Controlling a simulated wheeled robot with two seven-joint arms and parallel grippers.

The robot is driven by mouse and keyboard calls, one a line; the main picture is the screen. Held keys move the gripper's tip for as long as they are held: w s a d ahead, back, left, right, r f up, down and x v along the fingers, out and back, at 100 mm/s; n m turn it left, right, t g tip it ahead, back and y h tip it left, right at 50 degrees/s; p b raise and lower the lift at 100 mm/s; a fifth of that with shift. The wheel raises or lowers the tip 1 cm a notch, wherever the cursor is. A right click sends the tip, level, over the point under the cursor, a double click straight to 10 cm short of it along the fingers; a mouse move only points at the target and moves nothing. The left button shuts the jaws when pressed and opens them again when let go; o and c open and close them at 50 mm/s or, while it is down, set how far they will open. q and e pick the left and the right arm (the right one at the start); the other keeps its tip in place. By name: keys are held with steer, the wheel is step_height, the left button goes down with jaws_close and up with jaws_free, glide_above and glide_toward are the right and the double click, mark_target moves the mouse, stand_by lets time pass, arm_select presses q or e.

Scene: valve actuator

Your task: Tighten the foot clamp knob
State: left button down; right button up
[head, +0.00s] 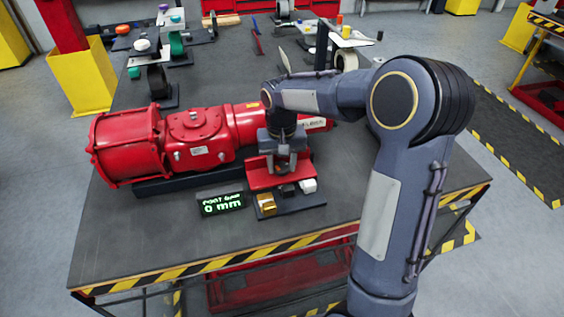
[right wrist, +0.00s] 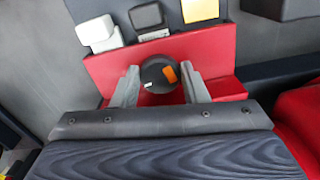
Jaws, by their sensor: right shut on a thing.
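The foot clamp knob (right wrist: 156,76) is a round black knob with an orange mark, seen in the right wrist view. It sits at a red bracket (head: 262,174) at the front of the red valve actuator (head: 195,140). My right gripper (head: 284,163) points down at the bracket in the head view, and its body mostly hides the knob there. In the right wrist view my right gripper (right wrist: 160,72) has its two grey fingers on either side of the knob, shut on it. My left gripper is not in view.
A small display (head: 221,204) beside the bracket reads "0 mm" in green. Yellow (head: 266,204) and white (head: 308,185) blocks stand in front of the bracket. Other fixtures and tools fill the back of the table. The table's front left (head: 130,240) is clear.

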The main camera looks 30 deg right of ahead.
mark_target(282, 167)
steer(key=shift+m, duration=1.3)
steer(key=shift+w, duration=0.1)
steer(key=o, duration=1)
steer(key=shift+r, duration=3.95)
